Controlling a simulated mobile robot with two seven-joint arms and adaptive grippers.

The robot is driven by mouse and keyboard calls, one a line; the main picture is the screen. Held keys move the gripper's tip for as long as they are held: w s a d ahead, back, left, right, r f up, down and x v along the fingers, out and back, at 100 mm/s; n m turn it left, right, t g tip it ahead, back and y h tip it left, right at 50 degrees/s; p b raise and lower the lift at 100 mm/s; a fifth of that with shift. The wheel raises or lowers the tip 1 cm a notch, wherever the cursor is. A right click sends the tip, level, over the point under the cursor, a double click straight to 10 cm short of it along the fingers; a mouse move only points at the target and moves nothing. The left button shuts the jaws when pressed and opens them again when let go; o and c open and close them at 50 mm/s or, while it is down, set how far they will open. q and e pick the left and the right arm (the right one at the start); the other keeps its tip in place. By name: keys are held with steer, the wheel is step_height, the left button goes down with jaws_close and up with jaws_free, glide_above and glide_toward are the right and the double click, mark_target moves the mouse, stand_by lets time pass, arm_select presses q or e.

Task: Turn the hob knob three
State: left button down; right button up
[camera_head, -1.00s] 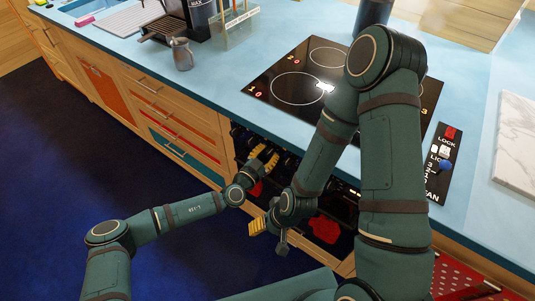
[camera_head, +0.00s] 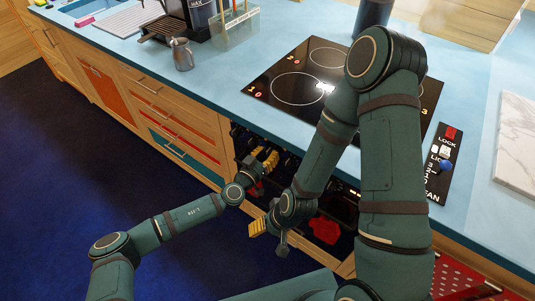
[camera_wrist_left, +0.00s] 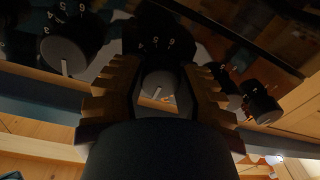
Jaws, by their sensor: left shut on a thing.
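My left gripper (camera_head: 264,160) is at the dark knob panel on the front of the counter, below the hob. In the left wrist view its two ridged yellow-brown fingers (camera_wrist_left: 157,90) are shut on a round hob knob (camera_wrist_left: 157,84) with a grey face and a pale pointer line. Numbers show on the dark dial behind it. I cannot read which knob it is. The black glass hob (camera_head: 300,78) lies above on the counter. My right gripper (camera_head: 268,232) hangs in front of the oven front; its jaw opening is unclear.
Another knob (camera_wrist_left: 66,54) stands close on the left in the left wrist view, and one more (camera_wrist_left: 262,104) on the right. A jug (camera_head: 182,54) and a coffee machine stand on the blue counter. A switch panel (camera_head: 441,165) lies right of the hob.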

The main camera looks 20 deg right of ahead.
arm_select(q)
steer(key=shift+r, duration=0.25)
steer(key=c, duration=0.9)
jaws_free()
steer(key=shift+f, duration=0.1)
steer(key=shift+o, duration=0.2)
steer(key=v, duration=1.2)
